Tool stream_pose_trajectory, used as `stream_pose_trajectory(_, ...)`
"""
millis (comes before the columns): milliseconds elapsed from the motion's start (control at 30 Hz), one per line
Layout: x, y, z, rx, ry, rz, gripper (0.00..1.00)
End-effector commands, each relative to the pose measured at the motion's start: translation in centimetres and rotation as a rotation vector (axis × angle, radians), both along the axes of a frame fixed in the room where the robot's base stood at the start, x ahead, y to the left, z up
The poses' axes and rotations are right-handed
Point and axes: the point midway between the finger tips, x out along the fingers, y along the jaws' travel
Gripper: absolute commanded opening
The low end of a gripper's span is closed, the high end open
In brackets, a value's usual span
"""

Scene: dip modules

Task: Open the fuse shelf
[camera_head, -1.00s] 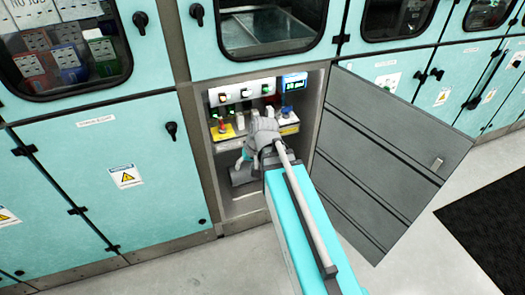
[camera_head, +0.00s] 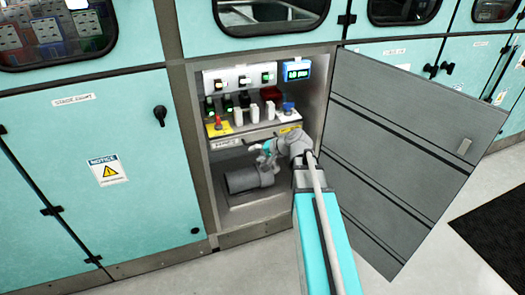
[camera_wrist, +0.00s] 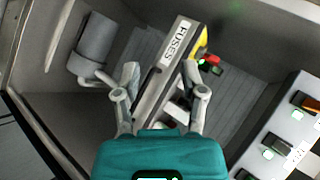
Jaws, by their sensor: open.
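The fuse shelf (camera_head: 258,137) is a narrow grey front strip inside the open cabinet, below the panel of switches. Its label reading "FUSES" (camera_wrist: 173,42) shows clearly in the wrist view. My gripper (camera_head: 266,154) is just below and in front of the strip in the head view. In the wrist view, my gripper (camera_wrist: 163,98) is open, with one finger on each side of the strip's near end. I cannot tell whether the fingers touch it. The shelf looks pushed in, but my arm hides part of its right side.
The cabinet door (camera_head: 400,150) stands wide open to the right. A grey cylinder (camera_head: 243,181) lies in the compartment below the shelf; it also shows in the wrist view (camera_wrist: 95,38). Switches and a blue display (camera_head: 297,71) are above. A closed teal door (camera_head: 95,160) is left.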

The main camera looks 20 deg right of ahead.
Motion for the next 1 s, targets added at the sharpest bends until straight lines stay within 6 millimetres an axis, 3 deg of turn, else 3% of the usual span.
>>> stream_pose_trajectory(33,0.6,-0.8,-1.4,0.026,-0.013,-0.024,0.54)
stream_pose_trajectory(700,4.8,-11.8,-6.4,0.376,-0.208,-0.348,0.54)
stream_pose_trajectory(1000,5.1,-13.8,-6.7,0.438,-0.241,-0.402,0.54)
